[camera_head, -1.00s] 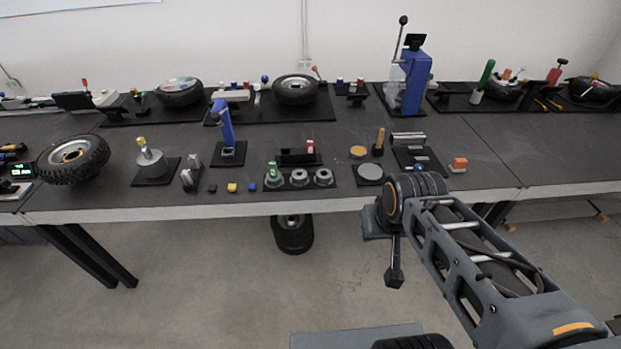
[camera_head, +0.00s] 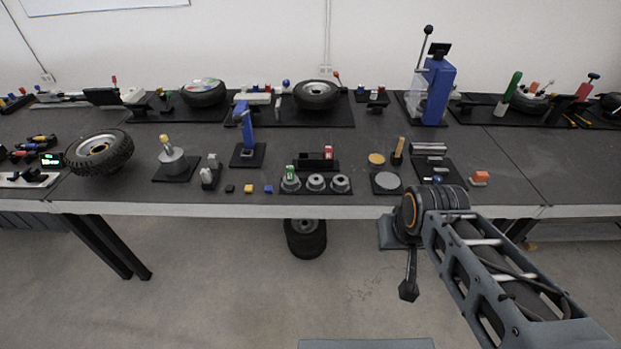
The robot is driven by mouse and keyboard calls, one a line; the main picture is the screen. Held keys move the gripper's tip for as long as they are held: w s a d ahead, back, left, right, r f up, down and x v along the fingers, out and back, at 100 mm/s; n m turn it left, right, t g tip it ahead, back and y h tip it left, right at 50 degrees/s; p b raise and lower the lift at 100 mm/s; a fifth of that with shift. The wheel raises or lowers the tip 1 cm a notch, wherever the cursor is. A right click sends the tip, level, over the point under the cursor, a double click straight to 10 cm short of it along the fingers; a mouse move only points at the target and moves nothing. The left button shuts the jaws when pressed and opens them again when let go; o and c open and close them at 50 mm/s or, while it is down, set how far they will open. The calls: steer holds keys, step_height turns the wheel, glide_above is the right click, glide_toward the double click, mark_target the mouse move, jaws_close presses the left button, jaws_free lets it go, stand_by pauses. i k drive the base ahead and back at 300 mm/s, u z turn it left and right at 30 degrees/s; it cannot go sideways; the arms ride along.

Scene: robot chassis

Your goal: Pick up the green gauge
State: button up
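A small green upright piece (camera_head: 290,173), which looks like the green gauge, stands at the left round grey holder (camera_head: 290,184) on a dark plate near the table's front edge. It is small, and I cannot tell how deep it sits. My gripper (camera_head: 409,291) hangs from the end of my arm in front of the table, below its edge and to the right of the green piece. It is well apart from the piece. The fingers are too small and dark to tell whether they are open or shut. I see nothing held.
Two more grey rings (camera_head: 316,182) stand beside the green piece, and a black block with a red piece (camera_head: 328,152) is behind. Small blocks (camera_head: 249,188) lie to the left. A blue press (camera_head: 431,92) stands at the back. The table's front edge (camera_head: 200,207) lies between gripper and tabletop.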

mark_target(290, 169)
steer(key=u, duration=0.7)
steer(key=i, duration=0.8)
steer(key=u, duration=1.7)
